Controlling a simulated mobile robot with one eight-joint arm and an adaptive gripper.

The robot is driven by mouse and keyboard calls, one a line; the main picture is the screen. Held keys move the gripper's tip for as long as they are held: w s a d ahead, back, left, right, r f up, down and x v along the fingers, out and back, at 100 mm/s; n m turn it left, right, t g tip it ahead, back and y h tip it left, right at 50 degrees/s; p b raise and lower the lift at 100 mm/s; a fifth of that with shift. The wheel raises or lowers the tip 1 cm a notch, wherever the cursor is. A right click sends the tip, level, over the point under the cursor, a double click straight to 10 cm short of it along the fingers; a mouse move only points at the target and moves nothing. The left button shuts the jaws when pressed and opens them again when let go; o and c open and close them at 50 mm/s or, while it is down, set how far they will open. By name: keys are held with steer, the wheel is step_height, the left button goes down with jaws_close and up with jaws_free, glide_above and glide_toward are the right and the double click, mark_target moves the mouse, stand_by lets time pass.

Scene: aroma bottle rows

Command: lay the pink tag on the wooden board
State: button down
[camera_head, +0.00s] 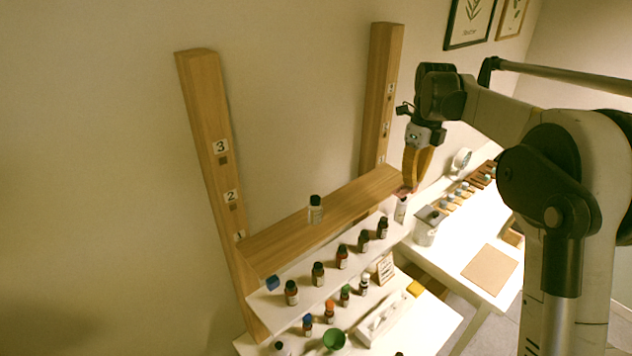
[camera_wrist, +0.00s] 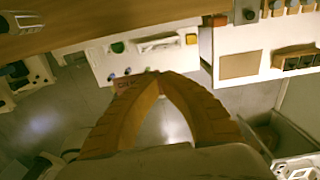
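My gripper (camera_head: 408,186) hangs over the right end of the wooden shelf, its yellow fingers pointing down. In the wrist view the fingertips (camera_wrist: 159,76) come together at a point. A small, dim reddish-pink flat piece, which looks like the pink tag (camera_wrist: 126,83), sticks out to the left of the fingertips and appears held between them. A bit of pink also shows at the fingertips in the head view. The wooden board (camera_head: 489,270) is a flat tan square lying bare on the white table, right of and below my gripper. It also shows in the wrist view (camera_wrist: 239,64).
A wooden shelf (camera_head: 345,207) with a clear bottle (camera_head: 315,209) stands above tiered white shelves with several dark bottles. A grey canister (camera_head: 427,226) stands left of the board. Several small jars in a wooden rack (camera_head: 463,193) line the table behind it.

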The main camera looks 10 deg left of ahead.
steer(key=shift+w+a+r, duration=0.15)
steer(key=shift+r, duration=0.45)
steer(key=shift+w+a+r, duration=0.1)
steer(key=shift+a+r, duration=0.05)
steer(key=shift+r, duration=0.4)
steer(key=shift+w+a+r+p, duration=0.2)
steer(key=shift+a+p, duration=0.1)
steer(key=shift+p, duration=0.1)
steer(key=p, duration=0.3)
glide_above(363, 196)
step_height(363, 196, down, 7)
steer(key=shift+d+r, duration=0.1)
steer(key=shift+r, duration=0.1)
steer(key=shift+w+f, duration=0.1)
steer(key=shift+f, duration=2.05)
steer(key=c, duration=2.1)
jaws_free()
steer(key=shift+f, duration=0.15)
steer(key=o, duration=0.5)
